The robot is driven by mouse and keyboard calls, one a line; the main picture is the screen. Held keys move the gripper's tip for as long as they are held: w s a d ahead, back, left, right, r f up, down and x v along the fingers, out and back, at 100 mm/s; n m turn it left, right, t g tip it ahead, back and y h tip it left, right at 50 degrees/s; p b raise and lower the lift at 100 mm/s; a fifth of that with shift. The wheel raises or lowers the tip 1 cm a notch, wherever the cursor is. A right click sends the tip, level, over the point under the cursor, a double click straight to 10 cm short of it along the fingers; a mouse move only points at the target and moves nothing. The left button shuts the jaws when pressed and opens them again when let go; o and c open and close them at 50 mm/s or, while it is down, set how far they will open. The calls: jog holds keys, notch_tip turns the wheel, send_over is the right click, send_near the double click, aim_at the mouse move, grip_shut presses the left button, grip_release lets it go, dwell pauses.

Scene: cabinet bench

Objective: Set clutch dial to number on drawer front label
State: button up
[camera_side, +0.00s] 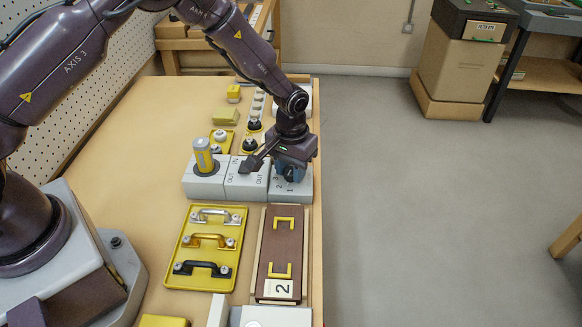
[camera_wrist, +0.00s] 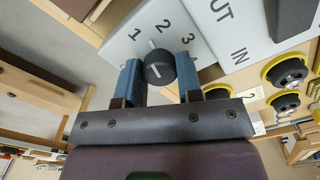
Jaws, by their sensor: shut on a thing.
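The clutch dial (camera_wrist: 158,68) is a round black knob on a light grey block, with the numbers 1, 2 and 3 printed around it. A white line shows on the knob; I cannot tell exactly which number it points at. My gripper (camera_wrist: 159,75) has its blue fingers on either side of the knob, shut on it. In the side view my gripper (camera_side: 290,172) is over the right-hand grey block (camera_side: 303,193), and the dial is mostly hidden. The brown drawer front (camera_side: 279,248) lies flat with two yellow brackets; its white label (camera_side: 283,289) reads 2.
Next to the dial block are a grey IN/OUT block (camera_side: 246,190) and a block with a yellow-grey cylinder (camera_side: 203,157). A yellow tray (camera_side: 192,270) holds three handles. Small knobs stand behind the blocks. The bench's right edge is close to the dial block.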

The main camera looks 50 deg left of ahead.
aim_at(291, 170)
jog(key=m, duration=0.5)
dwell(0.6)
jog(key=o, duration=0.9)
notch_tip(291, 170, up, 13)
jog(key=shift+r, duration=0.1)
